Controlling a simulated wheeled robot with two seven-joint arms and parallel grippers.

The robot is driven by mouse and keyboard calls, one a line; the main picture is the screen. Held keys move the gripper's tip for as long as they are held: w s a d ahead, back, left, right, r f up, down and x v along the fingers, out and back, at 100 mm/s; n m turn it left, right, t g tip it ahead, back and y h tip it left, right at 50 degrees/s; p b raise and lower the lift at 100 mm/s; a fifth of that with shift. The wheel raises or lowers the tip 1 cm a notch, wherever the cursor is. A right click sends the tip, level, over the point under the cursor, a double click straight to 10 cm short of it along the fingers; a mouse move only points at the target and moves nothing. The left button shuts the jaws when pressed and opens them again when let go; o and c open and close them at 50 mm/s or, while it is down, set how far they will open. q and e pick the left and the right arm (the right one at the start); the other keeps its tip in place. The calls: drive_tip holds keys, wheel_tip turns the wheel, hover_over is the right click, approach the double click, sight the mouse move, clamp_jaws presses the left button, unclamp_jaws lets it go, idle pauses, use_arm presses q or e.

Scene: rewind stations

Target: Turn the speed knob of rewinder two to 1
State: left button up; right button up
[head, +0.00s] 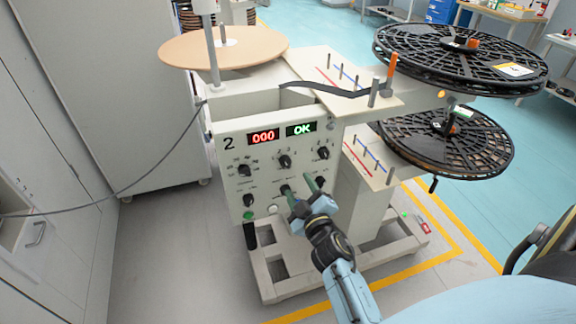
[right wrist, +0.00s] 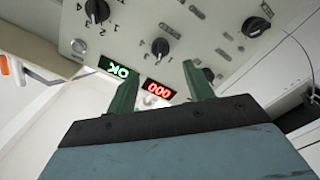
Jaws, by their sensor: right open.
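Rewinder two (head: 225,125) has a white front panel marked 2, with a red display reading 000 and a green one reading OK. Several black knobs sit below the displays, among them a top middle knob (head: 285,161), a top left knob (head: 244,168) and a top right knob (head: 323,152). My right gripper (head: 300,186) is open and empty before the panel's lower right part. In the right wrist view, its green fingers (right wrist: 163,85) are apart, with a numbered knob (right wrist: 97,10) and another knob (right wrist: 160,46) beyond. My left gripper is out of view.
Black reels (head: 460,60) stick out at the machine's right. A tan disc (head: 190,52) sits on top left. A grey cable (head: 150,175) runs from the machine's left side to the left.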

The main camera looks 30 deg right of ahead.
sight(288, 166)
drive_tip(key=x, duration=0.8)
drive_tip(key=shift+a+b, duration=0.1)
drive_tip(key=shift+b, duration=0.2)
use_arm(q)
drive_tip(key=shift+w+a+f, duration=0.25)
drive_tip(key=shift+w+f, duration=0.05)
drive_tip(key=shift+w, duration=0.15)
use_arm(e)
drive_tip(key=shift+w, duration=0.5)
drive_tip(key=c, duration=1)
drive_tip(key=shift+f, duration=0.1)
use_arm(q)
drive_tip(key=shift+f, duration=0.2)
use_arm(e)
drive_tip(key=shift+n, duration=0.4)
drive_tip(key=n+b, duration=0.1)
drive_tip(key=n, duration=0.2)
drive_tip(key=shift+n+b, duration=0.3)
drive_tip(key=shift+n, duration=0.1)
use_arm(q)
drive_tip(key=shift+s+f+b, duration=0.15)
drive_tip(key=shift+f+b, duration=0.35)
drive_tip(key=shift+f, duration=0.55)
use_arm(e)
drive_tip(key=shift+n, duration=2.2)
